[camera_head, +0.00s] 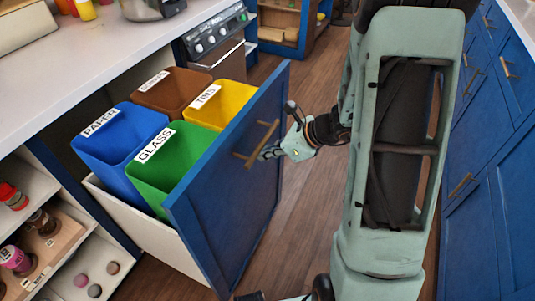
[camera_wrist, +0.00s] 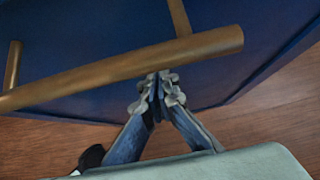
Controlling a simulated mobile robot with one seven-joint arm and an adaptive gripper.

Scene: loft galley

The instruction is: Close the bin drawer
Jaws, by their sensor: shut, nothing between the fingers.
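The bin drawer (camera_head: 228,185) stands pulled out from under the counter, its blue front facing my arm. It holds a blue paper bin (camera_head: 115,157), a green glass bin (camera_head: 168,175), a yellow tins bin (camera_head: 222,105) and a brown bin (camera_head: 173,92). Its brass bar handle (camera_head: 257,145) is on the blue front. My gripper (camera_head: 266,153) is shut and empty, with its fingertips at the handle. In the wrist view the fingertips (camera_wrist: 158,80) are close against the handle bar (camera_wrist: 125,66); whether they touch it I cannot tell.
A white counter (camera_head: 75,60) runs above the drawer, with a steel pot (camera_head: 150,8) on it. An open shelf of jars (camera_head: 40,225) is at the lower left. Blue cabinets (camera_head: 485,170) line the right side. Wooden floor (camera_head: 300,210) lies between.

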